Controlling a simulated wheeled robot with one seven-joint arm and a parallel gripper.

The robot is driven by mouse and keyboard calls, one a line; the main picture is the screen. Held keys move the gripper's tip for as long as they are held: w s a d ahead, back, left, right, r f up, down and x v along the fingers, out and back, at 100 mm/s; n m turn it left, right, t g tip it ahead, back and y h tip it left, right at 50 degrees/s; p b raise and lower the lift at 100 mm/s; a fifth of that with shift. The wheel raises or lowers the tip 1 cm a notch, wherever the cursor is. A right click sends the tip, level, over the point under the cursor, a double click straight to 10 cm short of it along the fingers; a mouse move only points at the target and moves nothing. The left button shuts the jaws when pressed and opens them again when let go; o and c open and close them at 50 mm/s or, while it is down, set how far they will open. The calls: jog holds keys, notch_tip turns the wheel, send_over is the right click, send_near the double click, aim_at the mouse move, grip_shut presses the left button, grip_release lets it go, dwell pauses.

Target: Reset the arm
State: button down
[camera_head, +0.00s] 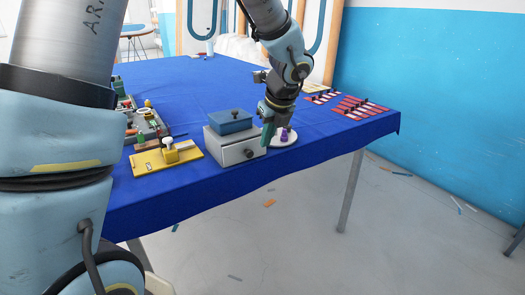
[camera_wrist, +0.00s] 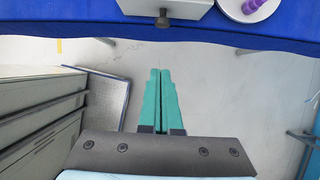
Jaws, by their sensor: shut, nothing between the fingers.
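My gripper (camera_head: 268,135) hangs at the front edge of the blue-covered table (camera_head: 190,85), just right of the small drawer box. In the wrist view my gripper's two teal fingers (camera_wrist: 159,72) are pressed together with nothing between them, seen over the floor in front of the table edge (camera_wrist: 60,20). My arm reaches down from the top of the head view, bent above the table.
A grey drawer box (camera_head: 238,150) with a blue top (camera_head: 229,121) stands by the edge. A white plate (camera_head: 289,141) holds a purple object (camera_head: 284,134). A yellow board (camera_head: 150,167) lies left; red boards (camera_head: 360,107) lie far right. Floor in front has scattered scraps.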

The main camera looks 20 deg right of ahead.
jog(key=s+a+f+n+g, duration=0.1)
jog(key=s+a+n, duration=0.2)
jog(key=a+n, duration=1.2)
jog(key=s+a+f+n+g+h, duration=0.1)
jog(key=s+a+n+g, duration=0.1)
jog(key=a+n, duration=1.4)
jog(key=shift+s+n, duration=0.65)
jog(key=shift+n, duration=0.25)
jog(key=shift+a, duration=0.1)
